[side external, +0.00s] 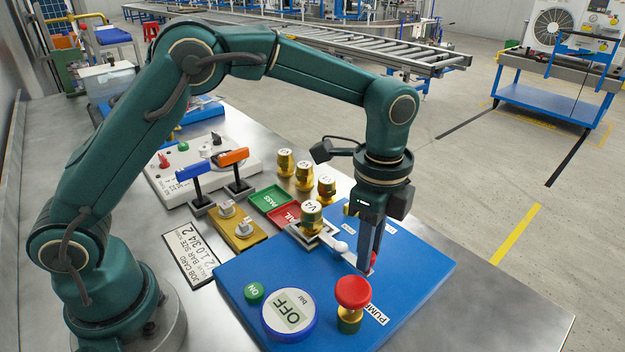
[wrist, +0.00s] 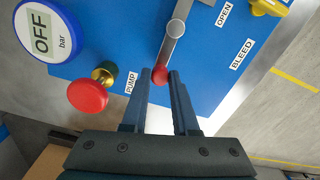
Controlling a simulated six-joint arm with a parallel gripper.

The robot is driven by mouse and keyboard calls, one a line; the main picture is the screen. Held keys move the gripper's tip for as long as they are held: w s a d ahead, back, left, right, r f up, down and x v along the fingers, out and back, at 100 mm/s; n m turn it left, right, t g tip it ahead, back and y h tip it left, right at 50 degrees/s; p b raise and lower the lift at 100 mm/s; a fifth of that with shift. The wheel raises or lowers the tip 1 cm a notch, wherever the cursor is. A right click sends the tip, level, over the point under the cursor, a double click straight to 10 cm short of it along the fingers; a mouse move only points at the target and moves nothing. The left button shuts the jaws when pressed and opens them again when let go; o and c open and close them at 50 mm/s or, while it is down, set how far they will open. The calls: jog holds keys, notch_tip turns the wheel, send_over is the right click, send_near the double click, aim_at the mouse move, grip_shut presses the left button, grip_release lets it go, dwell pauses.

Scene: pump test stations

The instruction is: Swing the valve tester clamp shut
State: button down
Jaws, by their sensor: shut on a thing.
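The valve tester is a blue base (side external: 235,265) on the metal bench. Its clamp is a pale bar (side external: 350,255) ending in a red ball knob, running from beside the brass valve marked V4 (side external: 312,213), which stands upright in its seat. In the wrist view the grey clamp bar (wrist: 181,12) has a round cap and the red ball knob (wrist: 160,76) at its near end. My gripper (side external: 369,262) points down at the base. Its fingertips (wrist: 160,74) are shut on the red knob, one on each side. The bar's far end is cut off in the wrist view.
A red pump knob (side external: 353,291) on a brass stem stands close to my gripper. The round gauge (side external: 289,315) reads OFF, with a green ON button (side external: 254,292) beside it. Several brass valves (side external: 304,176) and the PASS and FAIL trays (side external: 272,198) stand behind.

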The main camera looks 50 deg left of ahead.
jog(key=shift+r, duration=0.1)
jog(key=c, duration=0.7)
grip_release()
jog(key=shift+r, duration=2.55)
